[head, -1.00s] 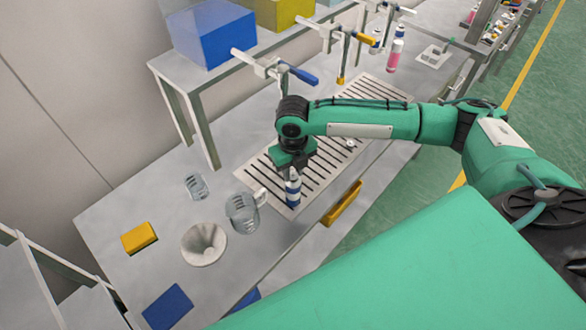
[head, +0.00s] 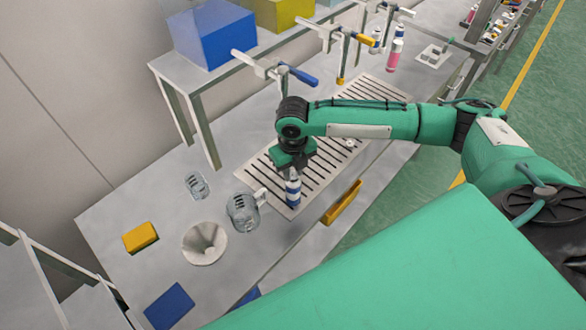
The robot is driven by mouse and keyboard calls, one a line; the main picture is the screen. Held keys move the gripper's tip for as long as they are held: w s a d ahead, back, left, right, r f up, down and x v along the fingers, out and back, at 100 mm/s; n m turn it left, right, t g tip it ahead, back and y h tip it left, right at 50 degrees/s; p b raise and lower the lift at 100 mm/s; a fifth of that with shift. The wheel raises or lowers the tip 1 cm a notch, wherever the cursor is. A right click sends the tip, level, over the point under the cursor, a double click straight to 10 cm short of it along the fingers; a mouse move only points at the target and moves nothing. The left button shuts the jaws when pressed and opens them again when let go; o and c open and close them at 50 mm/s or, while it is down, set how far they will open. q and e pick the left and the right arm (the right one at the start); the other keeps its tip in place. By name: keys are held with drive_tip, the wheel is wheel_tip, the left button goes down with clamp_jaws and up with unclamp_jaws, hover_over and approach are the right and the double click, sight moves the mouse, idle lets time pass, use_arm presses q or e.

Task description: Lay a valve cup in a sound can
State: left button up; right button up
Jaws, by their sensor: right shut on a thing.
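A blue-and-white can (head: 293,193) stands upright near the front left corner of the slotted plate (head: 262,181) on the workbench. My right gripper (head: 293,173) points straight down right over the can's top. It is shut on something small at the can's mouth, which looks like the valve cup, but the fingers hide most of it. I cannot tell whether the cup touches the can's rim. A small white piece (head: 349,143) lies on the slotted plate farther back. My left gripper is not in view.
A clear jug (head: 243,212) stands close left of the can. A white funnel-like dish (head: 205,243), a glass (head: 197,185), a yellow block (head: 140,237) and a blue pad (head: 169,306) are farther left. A clamp with a blue handle (head: 303,76) hangs behind my arm.

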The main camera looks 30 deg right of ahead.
drive_tip(key=shift+p, duration=0.45)
idle(0.3)
drive_tip(key=o, duration=1)
drive_tip(key=shift+o, duration=0.5)
drive_tip(key=o, duration=0.5)
